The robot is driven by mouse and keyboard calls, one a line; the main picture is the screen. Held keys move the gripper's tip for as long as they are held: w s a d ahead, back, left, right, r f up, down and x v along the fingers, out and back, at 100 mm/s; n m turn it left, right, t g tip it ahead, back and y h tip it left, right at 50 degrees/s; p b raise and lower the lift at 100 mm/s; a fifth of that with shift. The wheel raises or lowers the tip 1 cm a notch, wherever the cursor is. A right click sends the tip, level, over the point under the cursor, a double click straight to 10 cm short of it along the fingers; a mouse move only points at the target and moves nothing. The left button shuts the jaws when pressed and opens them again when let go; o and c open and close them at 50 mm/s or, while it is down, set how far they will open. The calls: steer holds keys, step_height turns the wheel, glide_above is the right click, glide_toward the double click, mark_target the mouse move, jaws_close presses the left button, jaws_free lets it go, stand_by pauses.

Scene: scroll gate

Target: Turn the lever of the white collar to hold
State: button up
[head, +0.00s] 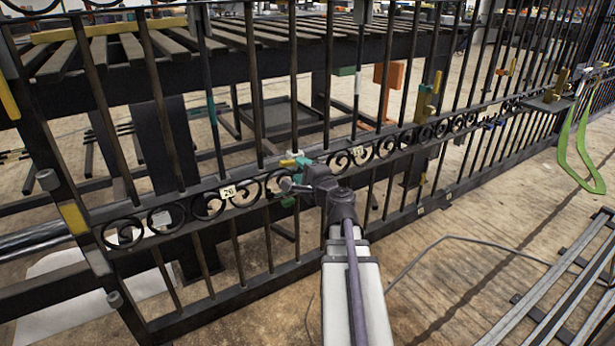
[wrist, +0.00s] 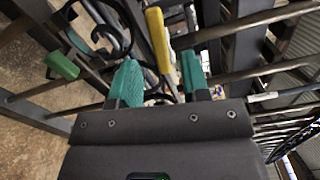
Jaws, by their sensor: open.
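My gripper (head: 297,168) is at the scroll band of the black gate, in the middle of the head view. In the wrist view its two teal fingers (wrist: 159,62) are apart. A yellow lever (wrist: 157,38) shows between and beyond them; I cannot tell whether either finger touches it. A pale strip (wrist: 172,32) runs beside the lever, perhaps part of the white collar, mostly hidden. In the head view a small yellow end (head: 287,163) shows just left of the fingers. The collar's body and the hold mark cannot be made out.
A green block (wrist: 62,65) sits on a bar left of the fingers. Scrolls (wrist: 112,30) and gate bars are close around them. A number tag (head: 228,191) is left of my gripper. A green looped strap (head: 580,150) hangs at the right. Metal rails (head: 560,290) lie lower right.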

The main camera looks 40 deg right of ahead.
mark_target(294, 164)
steer(key=shift+w+d, duration=0.2)
steer(key=shift+w, duration=1.05)
steer(key=shift+w+d, duration=0.2)
steer(key=shift+w, duration=1.05)
jaws_close()
